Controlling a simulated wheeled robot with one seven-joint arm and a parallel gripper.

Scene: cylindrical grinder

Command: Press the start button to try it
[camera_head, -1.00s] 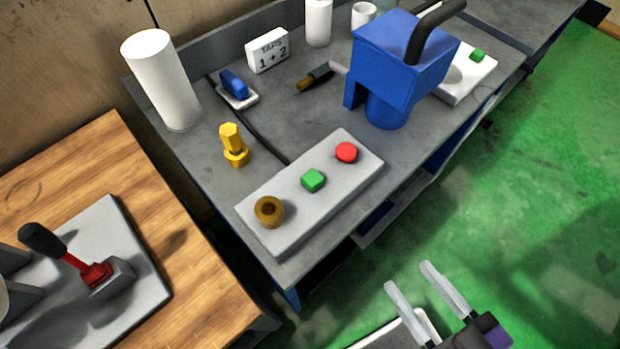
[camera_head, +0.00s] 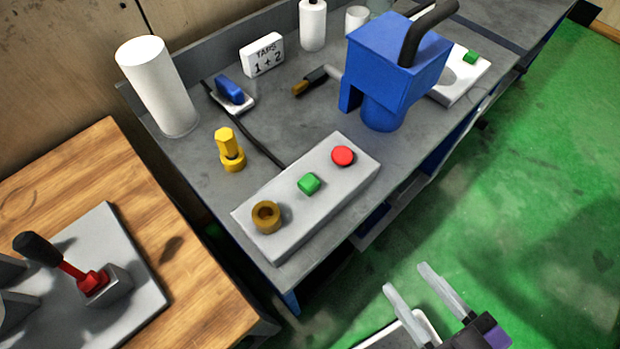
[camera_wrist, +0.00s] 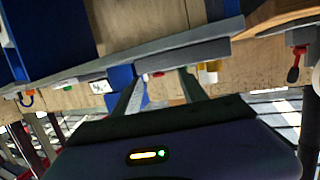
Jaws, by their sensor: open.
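A grey control box (camera_head: 337,212) lies on the grey workbench. On its top are a green button (camera_head: 309,183) in the middle, a red round button (camera_head: 343,155) at the far end and a brass ring-shaped knob (camera_head: 266,216) at the near end. Another green button (camera_head: 470,57) sits on a white plate behind the blue machine. No label tells which one is the start button. My gripper (camera_head: 412,278) is open and empty, apart from the bench, in front of and to the right of the control box. In the wrist view its fingers (camera_wrist: 158,88) point toward the bench edge.
A blue machine (camera_head: 397,58) with a dark hose stands right of the control box. A wooden table (camera_head: 82,165) with a red lever is at left. Green floor is open at right.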

